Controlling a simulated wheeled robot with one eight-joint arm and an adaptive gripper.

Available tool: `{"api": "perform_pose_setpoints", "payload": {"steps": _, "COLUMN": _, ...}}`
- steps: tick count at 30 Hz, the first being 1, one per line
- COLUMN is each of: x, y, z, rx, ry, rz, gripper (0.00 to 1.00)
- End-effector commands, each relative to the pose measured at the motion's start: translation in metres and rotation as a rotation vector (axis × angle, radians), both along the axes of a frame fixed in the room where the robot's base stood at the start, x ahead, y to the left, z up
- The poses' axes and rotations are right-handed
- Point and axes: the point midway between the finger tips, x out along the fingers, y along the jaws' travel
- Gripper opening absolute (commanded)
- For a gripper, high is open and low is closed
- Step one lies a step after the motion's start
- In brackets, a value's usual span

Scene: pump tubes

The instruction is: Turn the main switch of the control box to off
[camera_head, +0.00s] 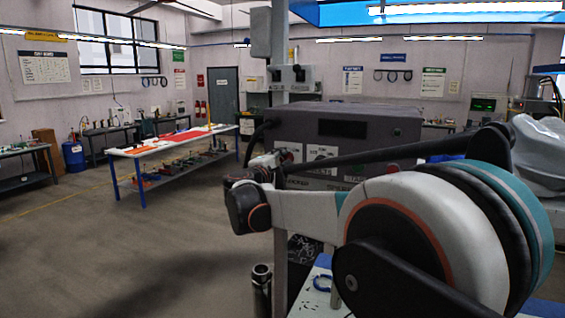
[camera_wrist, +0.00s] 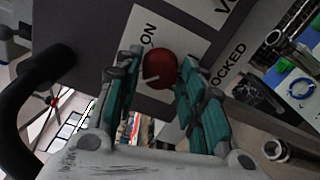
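The control box (camera_head: 345,125) is a dark grey box with white label plates on its front. My gripper (camera_wrist: 160,72) is open, with one teal-padded finger on each side of the knob. The left finger shows a small gap to the knob; whether the right finger touches it I cannot tell.
A black curved hose (camera_wrist: 30,110) runs close on the left in the wrist view. Metal pipe ends (camera_wrist: 277,150) and a blue-and-white surface lie at the right. A long workbench with red mats (camera_head: 185,138) stands farther back, with open floor in front.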

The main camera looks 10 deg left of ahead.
Motion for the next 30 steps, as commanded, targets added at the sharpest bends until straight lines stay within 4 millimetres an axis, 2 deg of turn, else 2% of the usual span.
{"api": "perform_pose_setpoints", "payload": {"steps": 10, "x": 0.0, "y": 0.0, "z": 0.0, "rx": 0.0, "ry": 0.0, "rz": -0.001, "gripper": 0.49}}
{"api": "perform_pose_setpoints", "payload": {"steps": 14, "x": -0.008, "y": 0.003, "z": 0.001, "rx": 0.0, "ry": -0.001, "rz": 0.001, "gripper": 0.49}}
{"api": "perform_pose_setpoints", "payload": {"steps": 30, "x": -0.099, "y": 0.033, "z": 0.0, "rx": 0.0, "ry": -0.001, "rz": 0.002, "gripper": 0.49}}
